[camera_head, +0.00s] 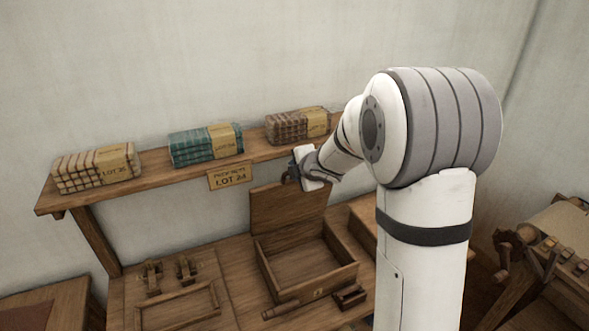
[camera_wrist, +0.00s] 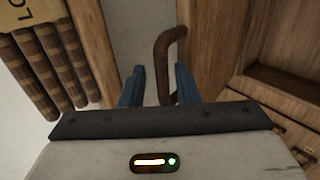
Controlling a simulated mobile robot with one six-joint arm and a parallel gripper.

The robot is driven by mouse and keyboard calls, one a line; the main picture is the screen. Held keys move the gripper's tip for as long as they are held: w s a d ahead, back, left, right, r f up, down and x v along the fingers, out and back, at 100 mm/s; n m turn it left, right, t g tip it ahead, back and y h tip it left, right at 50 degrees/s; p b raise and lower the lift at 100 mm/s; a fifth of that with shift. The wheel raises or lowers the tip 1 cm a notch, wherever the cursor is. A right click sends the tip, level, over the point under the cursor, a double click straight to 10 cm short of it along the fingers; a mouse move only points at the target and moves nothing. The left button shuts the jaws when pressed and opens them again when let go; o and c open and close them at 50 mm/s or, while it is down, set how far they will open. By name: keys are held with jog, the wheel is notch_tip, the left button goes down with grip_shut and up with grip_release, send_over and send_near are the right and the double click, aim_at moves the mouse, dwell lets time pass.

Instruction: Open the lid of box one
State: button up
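A wooden box (camera_head: 262,262) stands on the bench with its inside showing and empty. Its lid (camera_head: 285,208) stands up at the back edge, close to the shelf front. No number on the box is readable. My gripper (camera_head: 291,172) is at the upper right of the lid. In the wrist view the two blue fingers of my gripper (camera_wrist: 158,82) are apart. A brown curved handle (camera_wrist: 165,60) lies between them, nearer the right finger, with a gap to the left finger. I cannot tell whether the right finger touches it. The lid shows as a wooden panel (camera_wrist: 207,35) beside the handle.
A shelf (camera_head: 150,181) holds a striped bundle (camera_head: 80,172), a teal bundle (camera_head: 190,148) and a brown bundle (camera_head: 285,127). A sign (camera_head: 231,175) reading LOT 24 hangs below it. A latched frame (camera_head: 180,307) lies left of the box. A loom-like stand (camera_head: 540,250) is at right.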

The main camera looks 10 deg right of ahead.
jog(key=p+v, duration=0.1)
jog(key=v, duration=0.5)
jog(key=shift+s+r, duration=0.25)
jog(key=shift+r, duration=0.15)
jog(key=shift+c, duration=0.2)
jog(key=shift+f, duration=0.15)
jog(key=shift+c, duration=0.8)
jog(key=s+f+m+b, duration=0.1)
jog(key=m+b, duration=0.1)
jog(key=b, duration=0.1)
jog(key=s+f+m+t+y+b, duration=0.1)
jog(key=s+m+b, duration=0.1)
jog(key=b, duration=0.1)
jog(key=s+f+m+t+b, duration=0.1)
jog(key=s+f+m+b, duration=0.1)
jog(key=b, duration=0.1)
jog(key=shift+a+m+y, duration=0.25)
jog(key=shift+m+y, duration=0.15)
grip_shut()
jog(key=s+d+f+m+t+b, duration=0.1)
jog(key=s+f+m+t+b, duration=0.1)
jog(key=s+m+t+b, duration=0.5)
jog(key=w+a+r+m+g+p, duration=0.1)
jog(key=w+a+m+g, duration=0.1)
jog(key=w, duration=1.1)
jog(key=shift+a+m, duration=0.6)
jog(key=shift+m, duration=0.5)
